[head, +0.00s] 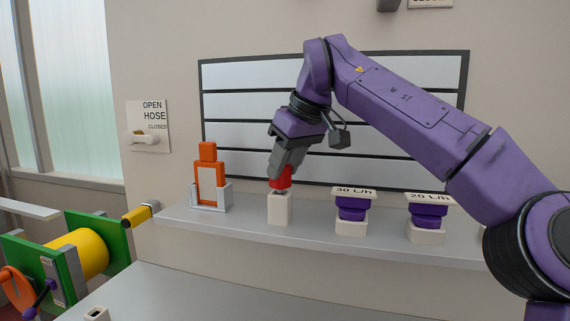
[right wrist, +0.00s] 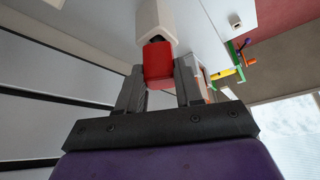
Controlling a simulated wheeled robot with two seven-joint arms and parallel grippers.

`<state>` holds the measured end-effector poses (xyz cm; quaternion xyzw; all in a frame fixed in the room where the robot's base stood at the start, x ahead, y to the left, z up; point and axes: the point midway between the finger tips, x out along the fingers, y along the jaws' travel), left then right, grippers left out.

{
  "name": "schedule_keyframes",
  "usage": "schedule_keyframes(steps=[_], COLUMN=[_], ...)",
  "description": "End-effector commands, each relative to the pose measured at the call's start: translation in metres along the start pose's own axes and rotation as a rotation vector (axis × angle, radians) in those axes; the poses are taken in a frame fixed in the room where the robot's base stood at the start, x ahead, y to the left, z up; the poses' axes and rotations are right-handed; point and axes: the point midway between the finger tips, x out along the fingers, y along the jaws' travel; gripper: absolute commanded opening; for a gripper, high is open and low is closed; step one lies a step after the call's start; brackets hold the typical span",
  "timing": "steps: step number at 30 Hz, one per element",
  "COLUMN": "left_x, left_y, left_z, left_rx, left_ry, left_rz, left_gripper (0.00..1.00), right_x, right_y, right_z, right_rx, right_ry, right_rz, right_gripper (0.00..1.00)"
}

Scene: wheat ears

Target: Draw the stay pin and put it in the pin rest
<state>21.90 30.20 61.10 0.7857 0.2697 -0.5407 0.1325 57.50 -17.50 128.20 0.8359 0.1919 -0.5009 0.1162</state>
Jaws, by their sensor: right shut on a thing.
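A red pin head (head: 281,183), which looks to be the stay pin, is at the top of a white block (head: 279,209) on the shelf. My right gripper (head: 279,176) points down from above and is shut on it. In the right wrist view the red head (right wrist: 158,62) is between the fingers, against the dark opening of the white block (right wrist: 154,22). How deep the pin sits is hidden. A small white block with an open hole (head: 96,314), possibly the pin rest, stands on the lower bench; it also shows in the right wrist view (right wrist: 235,20). My left gripper is out of view.
On the shelf (head: 240,227), an orange bottle-like thing (head: 208,172) in a grey holder stands left; purple-capped blocks marked 30 L/h (head: 351,212) and 20 L/h (head: 428,220) stand right. A green and yellow reel (head: 83,252) is lower left. A hose lever (head: 146,138) is on the wall.

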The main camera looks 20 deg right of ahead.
Motion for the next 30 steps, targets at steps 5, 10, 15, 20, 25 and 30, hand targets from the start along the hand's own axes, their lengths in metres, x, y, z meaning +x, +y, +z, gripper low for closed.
schedule_keyframes(steps=[5, 10, 15, 20, 25, 30], left_x=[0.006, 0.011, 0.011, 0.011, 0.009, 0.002], left_y=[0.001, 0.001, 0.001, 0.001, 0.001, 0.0], left_z=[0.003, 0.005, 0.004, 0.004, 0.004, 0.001], left_rx=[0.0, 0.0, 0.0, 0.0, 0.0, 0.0], left_ry=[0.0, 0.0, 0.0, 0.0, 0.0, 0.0], left_rz=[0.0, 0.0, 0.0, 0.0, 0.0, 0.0], left_gripper=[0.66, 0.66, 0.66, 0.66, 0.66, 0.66], right_x=[0.006, 0.01, 0.009, 0.009, 0.003, -0.034], right_y=[0.0, 0.0, 0.0, 0.0, 0.0, 0.0], right_z=[0.003, 0.005, 0.005, 0.005, 0.004, 0.003], right_rx=[0.0, 0.0, 0.0, 0.0, 0.0, 0.001], right_ry=[0.0, 0.001, 0.001, 0.001, 0.002, 0.004], right_rz=[0.0, 0.0, 0.0, 0.0, 0.001, 0.003], right_gripper=[0.0, 0.0, 0.65, 0.65, 0.65, 0.65])
